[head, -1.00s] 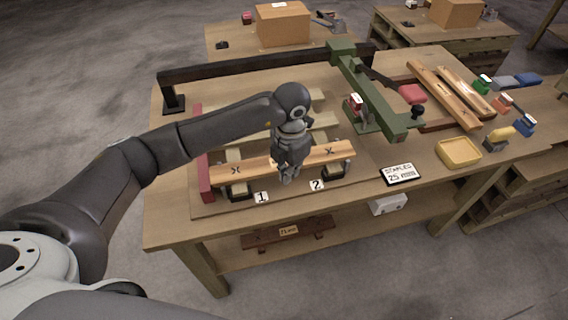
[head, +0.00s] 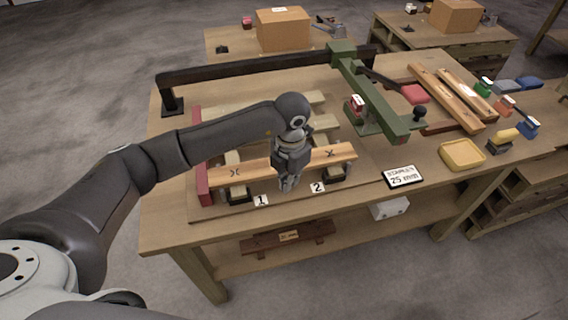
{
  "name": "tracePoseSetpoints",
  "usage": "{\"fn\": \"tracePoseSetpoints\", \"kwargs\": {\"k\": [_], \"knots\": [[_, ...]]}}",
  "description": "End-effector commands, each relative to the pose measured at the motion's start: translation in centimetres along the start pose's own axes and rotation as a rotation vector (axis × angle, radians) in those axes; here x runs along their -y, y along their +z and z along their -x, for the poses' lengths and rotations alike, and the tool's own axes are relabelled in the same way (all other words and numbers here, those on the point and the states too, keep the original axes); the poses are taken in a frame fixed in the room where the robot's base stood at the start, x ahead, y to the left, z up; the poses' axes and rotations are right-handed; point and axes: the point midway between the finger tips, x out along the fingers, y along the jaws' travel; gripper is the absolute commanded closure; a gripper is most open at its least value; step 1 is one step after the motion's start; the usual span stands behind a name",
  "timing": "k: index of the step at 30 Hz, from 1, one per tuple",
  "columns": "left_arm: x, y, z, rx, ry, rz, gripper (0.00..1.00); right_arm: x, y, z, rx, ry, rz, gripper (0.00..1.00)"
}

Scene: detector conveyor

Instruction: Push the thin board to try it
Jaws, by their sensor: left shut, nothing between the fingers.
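A thin wooden board (head: 330,156) with a dark X mark near each end lies across pale wooden supports on the workbench, above the labels 1 (head: 261,200) and 2 (head: 317,187). My left gripper (head: 288,186) is shut and empty, pointing down at the middle of the board. It hides the board's middle part, and I cannot tell whether the fingertips touch the board. My right gripper is not in view.
A green arm-like tool (head: 372,95) stands behind and right of the board. A red block (head: 202,185) is at its left end. A sign (head: 403,176) reading 25 mm and a yellow tray (head: 462,155) lie to the right. Two more boards (head: 447,98) lie farther right.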

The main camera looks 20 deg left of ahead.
Motion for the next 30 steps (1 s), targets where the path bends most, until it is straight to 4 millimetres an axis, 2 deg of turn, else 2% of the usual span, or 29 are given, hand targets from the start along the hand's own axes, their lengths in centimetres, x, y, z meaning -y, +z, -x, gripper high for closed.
{"fn": "tracePoseSetpoints", "kwargs": {"k": [30], "knots": [[-0.78, 0.48, 0.07, 0.004, 0.003, 0.003, 1.0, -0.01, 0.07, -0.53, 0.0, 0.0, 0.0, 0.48]]}}
